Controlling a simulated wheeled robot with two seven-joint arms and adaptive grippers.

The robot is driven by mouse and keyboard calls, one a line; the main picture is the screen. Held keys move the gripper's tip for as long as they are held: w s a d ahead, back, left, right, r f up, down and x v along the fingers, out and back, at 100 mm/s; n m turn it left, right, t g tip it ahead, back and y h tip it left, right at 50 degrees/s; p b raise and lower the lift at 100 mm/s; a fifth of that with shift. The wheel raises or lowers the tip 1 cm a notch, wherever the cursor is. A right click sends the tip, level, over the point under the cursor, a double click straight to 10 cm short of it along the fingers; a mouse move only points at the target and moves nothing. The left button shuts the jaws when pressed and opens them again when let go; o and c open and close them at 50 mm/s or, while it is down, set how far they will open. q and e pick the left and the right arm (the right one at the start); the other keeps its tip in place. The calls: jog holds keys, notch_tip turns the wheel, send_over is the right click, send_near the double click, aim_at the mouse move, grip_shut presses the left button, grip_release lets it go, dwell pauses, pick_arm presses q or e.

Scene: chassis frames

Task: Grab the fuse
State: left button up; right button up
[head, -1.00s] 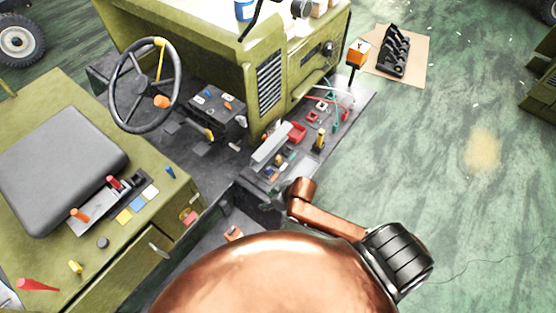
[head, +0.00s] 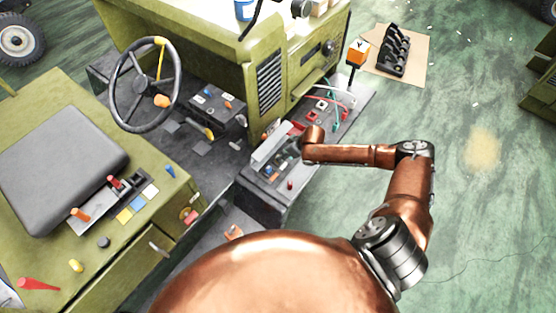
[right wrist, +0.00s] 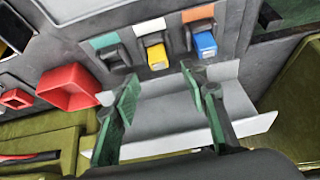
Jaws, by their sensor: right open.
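Three small blocks that look like fuses stand in a row of slots in the right wrist view: a dark grey one (right wrist: 115,57) by a teal label, a yellow one (right wrist: 157,57) by a white label, and a blue one (right wrist: 205,45) by an orange label. I cannot tell which is the task's fuse. My right gripper (right wrist: 158,76) is open, its green-padded fingers apart, with the yellow block just beyond the gap between them. No block is visibly held. In the head view its fingers are hidden under my right arm. My left gripper is not in view.
A grey angled metal tray (right wrist: 165,108) lies under the fingers; it also shows in the head view (head: 270,148). An open red box (right wrist: 68,88) stands left of the blocks. The green vehicle body (head: 270,85), with wires beside it, borders the dark panel. Open floor lies right.

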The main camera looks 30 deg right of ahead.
jog(key=shift+p+x, duration=0.4)
jog(key=shift+x, duration=2.25)
jog(key=shift+c, duration=0.6)
jog(key=c, duration=0.9)
